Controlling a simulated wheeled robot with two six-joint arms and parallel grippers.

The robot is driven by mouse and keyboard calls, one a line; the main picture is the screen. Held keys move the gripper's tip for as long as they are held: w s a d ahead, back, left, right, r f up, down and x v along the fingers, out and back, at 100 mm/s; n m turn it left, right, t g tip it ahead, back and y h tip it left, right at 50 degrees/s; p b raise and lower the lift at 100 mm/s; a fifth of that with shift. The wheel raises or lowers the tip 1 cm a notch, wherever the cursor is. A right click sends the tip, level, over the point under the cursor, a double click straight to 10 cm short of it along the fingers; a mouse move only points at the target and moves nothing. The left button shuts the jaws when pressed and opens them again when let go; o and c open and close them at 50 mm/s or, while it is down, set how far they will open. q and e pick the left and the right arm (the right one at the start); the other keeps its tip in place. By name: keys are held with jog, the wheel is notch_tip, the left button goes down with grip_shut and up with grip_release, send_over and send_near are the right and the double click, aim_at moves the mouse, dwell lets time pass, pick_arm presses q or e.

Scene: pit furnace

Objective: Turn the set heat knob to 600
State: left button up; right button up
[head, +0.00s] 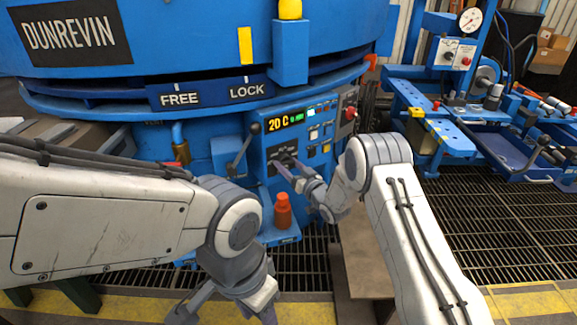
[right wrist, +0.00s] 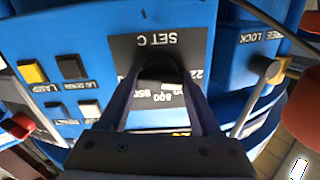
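The set heat knob (right wrist: 158,70) is a dark knob on a black plate marked SET C (right wrist: 188,45), which shows upside down in the right wrist view. Numbers such as 800 show beside it; its pointer is hidden, so I cannot read its setting. My right gripper (head: 281,159) is at this plate on the blue control panel. Its two fingers (right wrist: 158,82) reach either side of the knob and appear closed on it. The display (head: 284,122) above reads 20 C. My left gripper (head: 226,306) hangs low at the front, fingers apart and empty.
A black-handled lever (head: 243,148) stands just left of the panel. A red bottle (head: 283,211) stands on a blue ledge below. Buttons (head: 314,133) and a red switch (head: 350,113) lie right of the plate. A blue workbench (head: 430,125) is further right.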

jog(key=m+p, duration=0.1)
jog(key=m, duration=0.2)
jog(key=shift+r, duration=0.1)
jog(key=m+p, duration=0.1)
jog(key=m, duration=0.3)
jog(key=shift+m+p, duration=0.3)
jog(key=shift+p, duration=0.05)
jog(key=m+p, duration=0.1)
jog(key=m, duration=0.3)
jog(key=shift+m+p, duration=0.55)
jog(key=shift+m, duration=1.45)
jog(key=o, duration=1.4)
